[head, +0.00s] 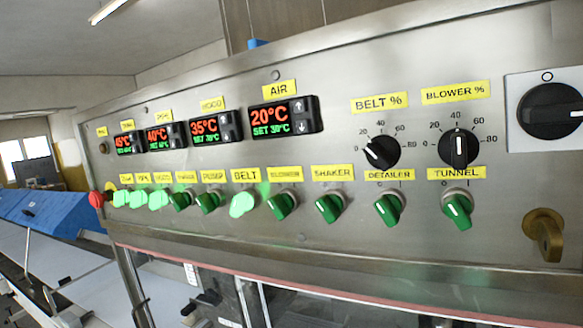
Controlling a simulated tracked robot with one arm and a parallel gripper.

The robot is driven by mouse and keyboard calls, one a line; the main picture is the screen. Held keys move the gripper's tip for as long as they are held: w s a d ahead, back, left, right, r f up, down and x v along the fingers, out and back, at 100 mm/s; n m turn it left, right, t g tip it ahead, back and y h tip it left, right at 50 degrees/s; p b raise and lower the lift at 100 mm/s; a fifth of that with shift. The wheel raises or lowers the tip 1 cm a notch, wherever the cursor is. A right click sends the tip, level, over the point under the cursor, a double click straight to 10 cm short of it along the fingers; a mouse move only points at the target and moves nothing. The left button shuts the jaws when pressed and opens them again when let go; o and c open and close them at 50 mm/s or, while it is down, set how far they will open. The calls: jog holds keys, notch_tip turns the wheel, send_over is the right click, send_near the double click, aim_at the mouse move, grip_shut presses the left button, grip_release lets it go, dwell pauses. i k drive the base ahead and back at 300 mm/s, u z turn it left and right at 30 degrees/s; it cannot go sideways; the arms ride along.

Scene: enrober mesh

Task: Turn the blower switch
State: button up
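The blower switch (283,206) is a dark green rotary knob in the lower row of a steel control panel (330,240). Its yellow label (286,172) is directly above it. The knob's white mark is tilted, and the knob is not brightly lit. The lit, pale green belt switch (242,204) is just left of it, and the dark green shaker switch (330,207) is just right. My gripper is not in view, and nothing is seen touching the switch.
Black belt (382,152) and blower (459,147) percentage dials sit above the row at right. Red and green displays (270,119) are at upper left. A red button (97,199), a brass key (546,238) and a large black rotary switch (552,110) are near the ends.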

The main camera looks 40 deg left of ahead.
aim_at(282, 205)
jog(key=u, duration=1)
jog(key=k, duration=1)
jog(key=z, duration=1)
jog(key=i, duration=0.5)
